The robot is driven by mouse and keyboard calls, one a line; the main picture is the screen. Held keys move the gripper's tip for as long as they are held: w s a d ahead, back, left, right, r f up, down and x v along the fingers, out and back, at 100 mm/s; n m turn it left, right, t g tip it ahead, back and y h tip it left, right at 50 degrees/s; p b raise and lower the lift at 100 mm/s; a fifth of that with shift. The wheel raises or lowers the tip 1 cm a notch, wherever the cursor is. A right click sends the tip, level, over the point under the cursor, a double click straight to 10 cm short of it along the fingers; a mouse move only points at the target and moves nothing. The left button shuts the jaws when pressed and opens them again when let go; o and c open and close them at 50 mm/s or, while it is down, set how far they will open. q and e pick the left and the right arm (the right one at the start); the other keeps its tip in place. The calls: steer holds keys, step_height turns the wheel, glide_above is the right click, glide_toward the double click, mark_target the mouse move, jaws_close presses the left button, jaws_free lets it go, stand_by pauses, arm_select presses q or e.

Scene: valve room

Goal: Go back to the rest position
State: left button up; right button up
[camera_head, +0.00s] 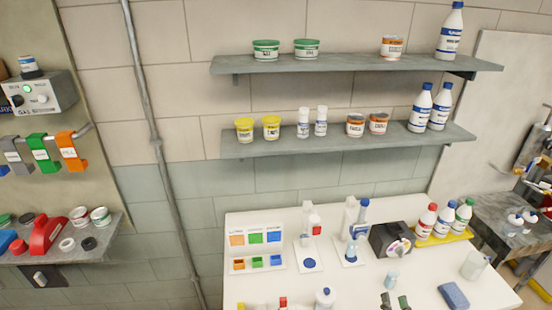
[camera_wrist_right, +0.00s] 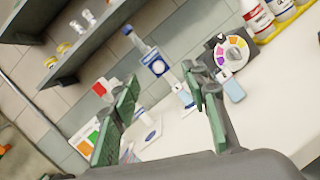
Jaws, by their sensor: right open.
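My right gripper (camera_head: 395,301) shows at the bottom edge of the head view, over the front of the white table (camera_head: 420,272). Only its fingertips show there. In the right wrist view the same gripper (camera_wrist_right: 165,112) has its two green-padded fingers wide apart, with nothing between the pads. Beyond them stand a blue-labelled bottle (camera_wrist_right: 154,62) and the dark box with a colour dial (camera_wrist_right: 232,54). My left gripper is not in view.
The white table also bears a colour-sample stand (camera_head: 257,240), several bottles in a yellow tray (camera_head: 440,238), a beaker (camera_head: 474,264) and a blue sponge (camera_head: 453,295). Two wall shelves (camera_head: 350,138) (camera_head: 350,64) hold jars and bottles. A grey side bench (camera_head: 520,238) stands at right.

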steer(key=s+d+r+m+g+h, duration=0.1)
steer(key=s+d+r+m+h, duration=0.1)
steer(key=d+m+h, duration=0.4)
steer(key=s+d+r+m+g+h, duration=0.1)
steer(key=s+d+m+g+h, duration=0.15)
steer(key=d+m, duration=0.45)
steer(key=s+d+f+m+g, duration=0.4)
steer(key=s+f+m+g, duration=0.3)
steer(key=f+m, duration=0.5)
steer(key=s+a+f+m+g+y, duration=0.35)
steer(key=s+a+f, duration=0.25)
steer(key=a+f, duration=0.25)
steer(key=s+a+f+m+g+y, duration=0.25)
steer(key=s+a+f+y, duration=0.25)
steer(key=a+f, duration=0.3)
step_height(320, 180, down, 30)
steer(key=s+r+n+g, duration=0.1)
steer(key=s+n+g, duration=0.1)
steer(key=s+f+g, duration=0.1)
steer(key=s+f, duration=1.8)
steer(key=shift+s+a+y, duration=0.2)
steer(key=shift+s+y, duration=0.1)
steer(key=shift+s, duration=0.1)
